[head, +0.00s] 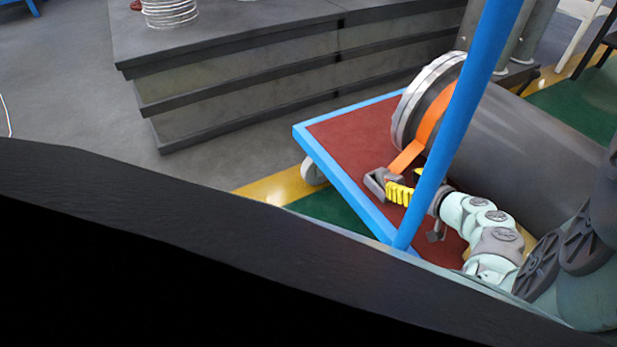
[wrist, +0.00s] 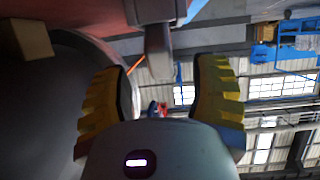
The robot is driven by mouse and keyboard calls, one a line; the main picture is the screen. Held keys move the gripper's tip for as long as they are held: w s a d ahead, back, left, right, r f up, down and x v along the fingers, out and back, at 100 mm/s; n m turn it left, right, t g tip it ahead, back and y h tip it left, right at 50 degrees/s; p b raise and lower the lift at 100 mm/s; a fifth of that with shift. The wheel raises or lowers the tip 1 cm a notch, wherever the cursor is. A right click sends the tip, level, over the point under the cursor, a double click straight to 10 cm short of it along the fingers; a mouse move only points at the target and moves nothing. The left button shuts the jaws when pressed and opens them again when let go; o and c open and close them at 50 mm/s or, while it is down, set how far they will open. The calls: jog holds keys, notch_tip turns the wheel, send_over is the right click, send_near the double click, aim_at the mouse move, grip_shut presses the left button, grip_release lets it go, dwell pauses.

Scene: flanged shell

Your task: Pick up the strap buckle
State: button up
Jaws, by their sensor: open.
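The strap buckle (head: 377,182) is a grey block at the lower end of an orange strap (head: 408,157), over the red cart deck. The strap runs up onto the flanged end of a dark cylindrical shell (head: 520,130). My gripper (head: 398,188) has yellow ribbed fingers and is right beside the buckle; the blue post hides part of it. In the wrist view the fingers are spread apart, with the grey buckle (wrist: 158,50) ahead in the gap between them. I cannot tell whether either finger touches it.
The shell lies close beside the gripper. A grey stepped platform (head: 250,80) stands behind the cart.

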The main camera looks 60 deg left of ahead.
aim_at(388, 174)
jog(key=b+x, duration=0.1)
jog(key=x, duration=0.4)
jog(key=shift+s+a+r, duration=0.1)
jog(key=shift+s+a, duration=0.05)
jog(key=shift+d, duration=0.25)
jog(key=shift+c, duration=0.2)
grip_shut()
